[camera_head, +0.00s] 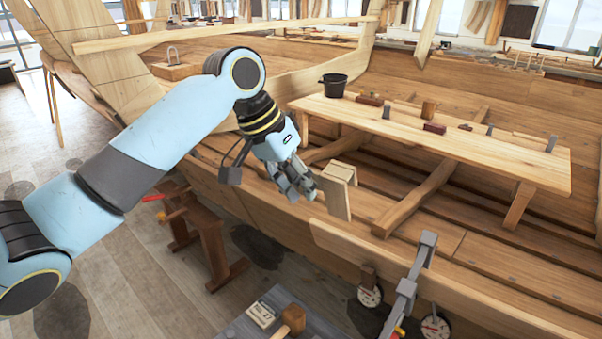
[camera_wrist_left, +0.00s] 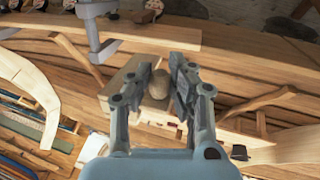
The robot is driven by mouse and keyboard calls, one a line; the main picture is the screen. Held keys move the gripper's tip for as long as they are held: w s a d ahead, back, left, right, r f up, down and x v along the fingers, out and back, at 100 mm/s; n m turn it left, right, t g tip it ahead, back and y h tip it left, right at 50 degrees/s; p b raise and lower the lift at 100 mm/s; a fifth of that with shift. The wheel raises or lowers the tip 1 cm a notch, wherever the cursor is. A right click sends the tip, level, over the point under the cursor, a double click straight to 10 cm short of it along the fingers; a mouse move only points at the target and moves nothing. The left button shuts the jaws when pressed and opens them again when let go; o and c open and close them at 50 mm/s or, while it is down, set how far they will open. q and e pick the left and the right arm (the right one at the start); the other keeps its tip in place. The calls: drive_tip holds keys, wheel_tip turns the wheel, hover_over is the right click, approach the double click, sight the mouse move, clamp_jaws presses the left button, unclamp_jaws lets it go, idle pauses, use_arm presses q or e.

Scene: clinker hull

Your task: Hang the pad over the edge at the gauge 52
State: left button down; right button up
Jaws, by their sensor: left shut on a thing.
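The pale wooden pad (camera_head: 336,197), a folded piece with a hanging flap, is at my left gripper (camera_head: 308,190), above the hull's near edge (camera_head: 345,238). My left gripper is shut on it. In the left wrist view, the fingers (camera_wrist_left: 155,88) close around a rounded knob (camera_wrist_left: 159,84) beside the pad's pale face (camera_wrist_left: 122,80). Two round dial gauges, a left one (camera_head: 370,296) and a right one (camera_head: 435,326), hang below the edge; I cannot read which is 52. My right gripper is not in view.
A grey clamp (camera_head: 408,290) straddles the edge between the two dials. A plank bench (camera_head: 470,150) inside the hull holds a black bucket (camera_head: 333,85) and small tools. A mallet (camera_head: 293,317) and a card marked 27 (camera_head: 262,313) lie below.

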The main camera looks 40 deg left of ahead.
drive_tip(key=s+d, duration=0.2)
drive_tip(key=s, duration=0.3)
use_arm(q)
drive_tip(key=w+f+b, duration=0.4)
drive_tip(key=f+b, duration=0.6)
drive_tip(key=f, duration=0.7)
drive_tip(key=shift+w+d+f+b, duration=0.15)
drive_tip(key=shift+w+f+b, duration=0.05)
drive_tip(key=shift+f+b, duration=0.2)
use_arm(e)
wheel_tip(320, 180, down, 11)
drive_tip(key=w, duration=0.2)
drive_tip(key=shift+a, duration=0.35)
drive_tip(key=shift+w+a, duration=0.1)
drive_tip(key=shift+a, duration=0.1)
use_arm(q)
drive_tip(key=shift+f, duration=0.2)
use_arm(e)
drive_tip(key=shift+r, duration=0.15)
